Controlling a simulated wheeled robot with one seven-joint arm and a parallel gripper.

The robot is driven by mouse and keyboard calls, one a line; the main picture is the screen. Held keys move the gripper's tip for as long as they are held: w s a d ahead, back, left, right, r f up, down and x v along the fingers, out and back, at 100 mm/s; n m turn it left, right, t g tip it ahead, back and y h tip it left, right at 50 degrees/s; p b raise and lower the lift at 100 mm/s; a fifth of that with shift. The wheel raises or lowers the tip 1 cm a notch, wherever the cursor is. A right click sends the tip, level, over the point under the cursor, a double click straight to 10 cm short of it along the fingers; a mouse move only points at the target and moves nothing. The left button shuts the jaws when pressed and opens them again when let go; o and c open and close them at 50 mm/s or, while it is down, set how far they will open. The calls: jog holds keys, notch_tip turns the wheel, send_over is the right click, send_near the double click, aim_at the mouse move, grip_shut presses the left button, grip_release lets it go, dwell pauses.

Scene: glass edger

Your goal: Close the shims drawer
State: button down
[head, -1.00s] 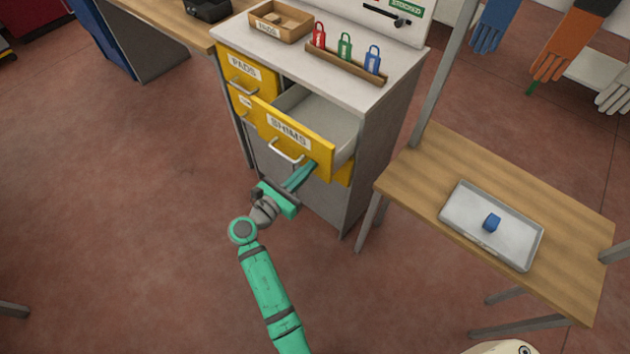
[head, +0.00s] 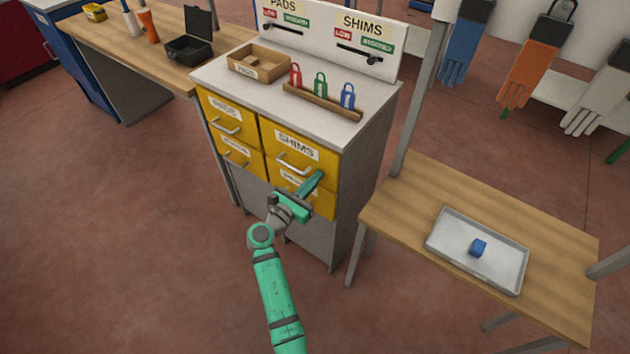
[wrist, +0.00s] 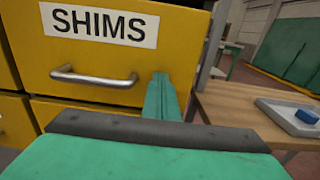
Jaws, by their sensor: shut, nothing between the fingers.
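The shims drawer (head: 318,155) is the yellow upper right drawer of the grey cabinet, with a white SHIMS label and a silver bar handle. Its front sits flush with the drawers around it. In the wrist view the drawer front (wrist: 185,45) fills the upper left. My gripper (head: 314,182) is shut and empty, its teal fingers at the lower right part of this front, right of the handle. The fingertips also show in the wrist view (wrist: 160,85), close to the front; I cannot tell whether they touch it.
Red, green and blue padlocks stand in a wooden rack (head: 325,103) on the cabinet top beside a wooden box (head: 259,64). A wooden table (head: 400,215) at right holds a metal tray (head: 450,258) with a blue block (head: 478,247). Floor at left is clear.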

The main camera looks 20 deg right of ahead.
jog(key=shift+w+d+r, duration=0.15)
jog(key=shift+d, duration=0.2)
jog(key=v, duration=1.4)
jog(key=shift+s+a, duration=0.2)
jog(key=shift+a, duration=0.15)
jog(key=shift+f, duration=0.2)
jog(key=s+a+f+m+y, duration=0.3)
jog(key=s+f+m+y, duration=0.35)
jog(key=s+f, duration=0.85)
jog(key=s+a+f+m+t+y, duration=0.1)
jog(key=s+a+f+m+y, duration=0.15)
jog(key=s+y, duration=0.35)
jog(key=s+a+r+m+t+y, duration=0.1)
jog(key=s+r+m+t, duration=0.2)
jog(key=s+r+m, duration=1.3)
jog(key=s+r, duration=0.3)
jog(key=shift+s+r+m+y, duration=0.2)
jog(key=shift+r+m+y, duration=0.05)
jog(key=shift+m+y, duration=0.1)
